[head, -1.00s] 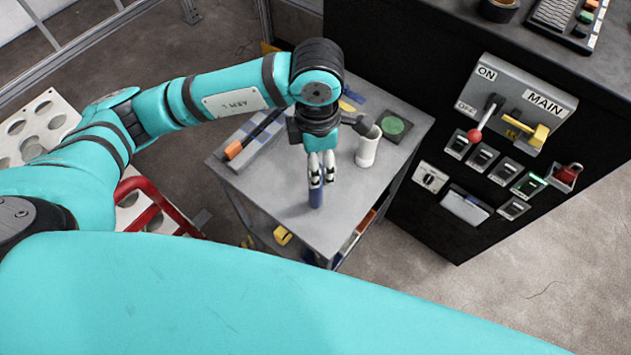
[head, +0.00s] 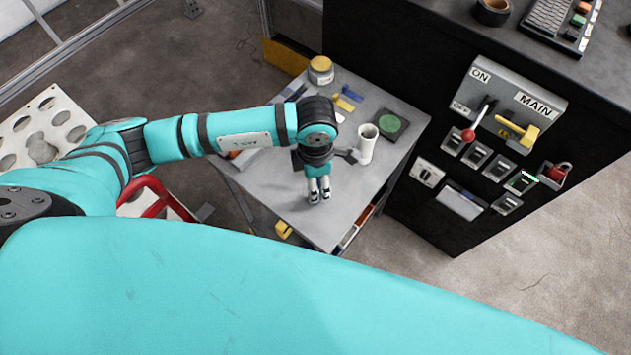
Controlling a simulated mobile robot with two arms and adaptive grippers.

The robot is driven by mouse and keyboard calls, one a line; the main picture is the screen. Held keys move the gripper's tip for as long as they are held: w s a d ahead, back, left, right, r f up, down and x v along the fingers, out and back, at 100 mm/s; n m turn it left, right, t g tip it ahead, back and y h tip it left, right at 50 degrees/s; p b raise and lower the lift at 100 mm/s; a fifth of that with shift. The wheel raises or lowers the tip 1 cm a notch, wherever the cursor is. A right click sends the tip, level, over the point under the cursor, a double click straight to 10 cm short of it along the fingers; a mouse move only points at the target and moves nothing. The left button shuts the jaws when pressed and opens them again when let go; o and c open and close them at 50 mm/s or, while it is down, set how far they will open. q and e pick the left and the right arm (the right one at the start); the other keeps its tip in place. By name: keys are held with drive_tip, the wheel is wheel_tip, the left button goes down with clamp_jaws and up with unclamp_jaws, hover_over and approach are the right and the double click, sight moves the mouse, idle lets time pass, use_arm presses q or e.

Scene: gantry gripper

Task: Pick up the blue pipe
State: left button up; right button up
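My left gripper (head: 319,194) points down over the front part of the grey cart top (head: 352,195). Its two fingers are close together with a narrow gap. I cannot tell whether they hold anything. The blue pipe does not show now; the gripper may be hiding it. My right gripper is not in view.
A white cylinder (head: 367,146) stands right of my gripper, beside a dark pad with a green disc (head: 390,123). A yellow-lidded jar (head: 321,69) stands at the back. A black cabinet with a lever panel (head: 515,100) borders the cart's right. A red frame (head: 157,194) stands left.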

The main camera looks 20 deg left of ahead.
use_arm(q)
clamp_jaws()
drive_tip(key=shift+r, duration=0.15)
